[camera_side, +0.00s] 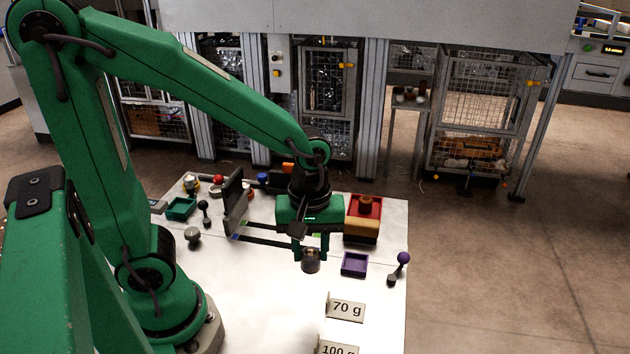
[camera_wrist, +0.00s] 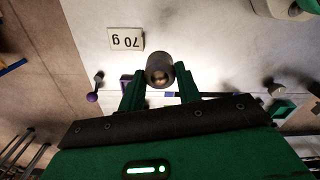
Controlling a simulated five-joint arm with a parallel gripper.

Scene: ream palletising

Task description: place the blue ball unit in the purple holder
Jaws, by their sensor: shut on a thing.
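My gripper (camera_side: 311,250) points down over the white table and is shut on a dark grey cylinder (camera_side: 311,264) with a brownish top. In the wrist view the cylinder (camera_wrist: 160,66) sits between the two green fingers of my gripper (camera_wrist: 161,78). The purple holder (camera_side: 355,265) is a shallow square tray just right of the gripper; in the wrist view it is mostly hidden behind a finger. A small blue object (camera_side: 262,178), possibly the blue ball unit, stands at the table's back edge, away from the gripper; its shape is unclear.
A red and tan stack (camera_side: 362,225) is behind the holder. A 70 g sign (camera_side: 346,307) and a 100 g sign (camera_side: 338,347) stand in front. A green tray (camera_side: 181,208) is at back left.

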